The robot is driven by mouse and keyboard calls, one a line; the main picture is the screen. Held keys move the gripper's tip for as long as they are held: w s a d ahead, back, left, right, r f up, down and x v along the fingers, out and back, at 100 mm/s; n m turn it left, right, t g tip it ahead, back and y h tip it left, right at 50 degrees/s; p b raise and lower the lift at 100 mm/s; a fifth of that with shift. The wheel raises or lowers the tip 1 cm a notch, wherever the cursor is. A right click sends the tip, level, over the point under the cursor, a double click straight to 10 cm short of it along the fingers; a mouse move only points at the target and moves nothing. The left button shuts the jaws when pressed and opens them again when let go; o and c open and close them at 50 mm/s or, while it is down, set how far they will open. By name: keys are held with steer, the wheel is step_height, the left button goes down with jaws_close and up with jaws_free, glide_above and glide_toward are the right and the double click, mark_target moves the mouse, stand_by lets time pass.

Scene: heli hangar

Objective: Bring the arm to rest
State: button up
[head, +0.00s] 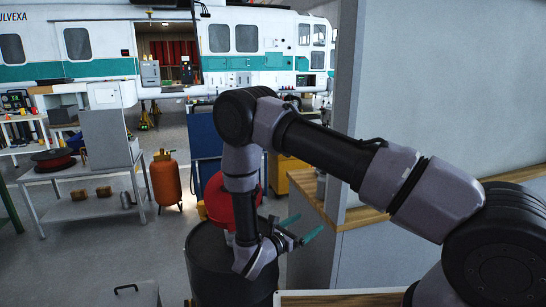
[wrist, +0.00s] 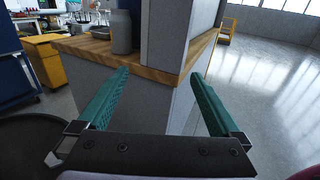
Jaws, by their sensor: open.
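My gripper (head: 301,229) shows in the head view at the end of my bent arm, near the picture's middle. Its two green fingers also show in the wrist view (wrist: 160,85), spread wide with nothing between them. The fingers point toward the corner of a grey cabinet with a wooden top (wrist: 138,62). I cannot tell how far the fingertips are from it. In the head view my forearm hides part of the tall grey wall panel and the wooden ledge.
A black drum (head: 215,265) stands just below and left of my gripper, with a red round object (head: 222,205) behind. A grey canister (wrist: 122,32) stands on the wooden top. An orange tank (head: 166,180) and a metal table (head: 85,205) are left. Open floor lies right in the wrist view.

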steer(key=s+d+r+m+g+y, duration=0.1)
steer(key=s+d+r+m+g, duration=0.1)
steer(key=d+r+m+g, duration=0.4)
steer(key=s+d+r+m+g+y, duration=0.1)
steer(key=s+d+r+m+g, duration=0.15)
steer(key=r+m, duration=0.45)
steer(key=s+d+r+m+g+y, duration=0.1)
steer(key=d+r+m+g, duration=0.3)
steer(key=r, duration=0.5)
steer(key=s+d+r+m+t+y, duration=0.1)
steer(key=s+r+m+t+y, duration=0.2)
steer(key=s+r+m+y, duration=0.3)
steer(key=s+d+r+m+t+y, duration=0.1)
steer(key=s+r+m+t+y, duration=0.3)
steer(key=r, duration=1)
steer(key=s+m+y, duration=0.2)
steer(key=s+m, duration=0.1)
steer(key=m, duration=0.1)
steer(key=shift+s, duration=0.3)
steer(key=shift+c, duration=0.3)
